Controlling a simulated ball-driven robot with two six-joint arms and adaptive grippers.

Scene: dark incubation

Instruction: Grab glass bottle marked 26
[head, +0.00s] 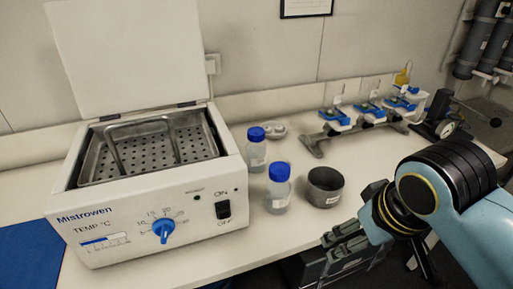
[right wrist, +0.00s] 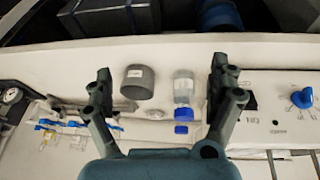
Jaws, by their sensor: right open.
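Two clear glass bottles with blue caps stand upright on the bench beside the water bath: a back one (head: 256,153) and a front one (head: 278,194). Both carry small labels; I cannot read which is marked 26. In the right wrist view the front bottle (right wrist: 183,88) shows between the fingers, closer to the right-hand finger, with the other blue cap (right wrist: 181,129) just below it. My right gripper (head: 331,246) is open and empty, right of the front bottle and near the bench's front edge; it also shows in the right wrist view (right wrist: 161,78). My left gripper is out of view.
A dark grey pot (head: 325,188) stands right of the front bottle, between it and my right arm; it also shows in the wrist view (right wrist: 141,84). The white water bath (head: 190,205), lid open, stands left. A small dish (head: 275,130) and blue-and-white instruments (head: 370,112) stand behind.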

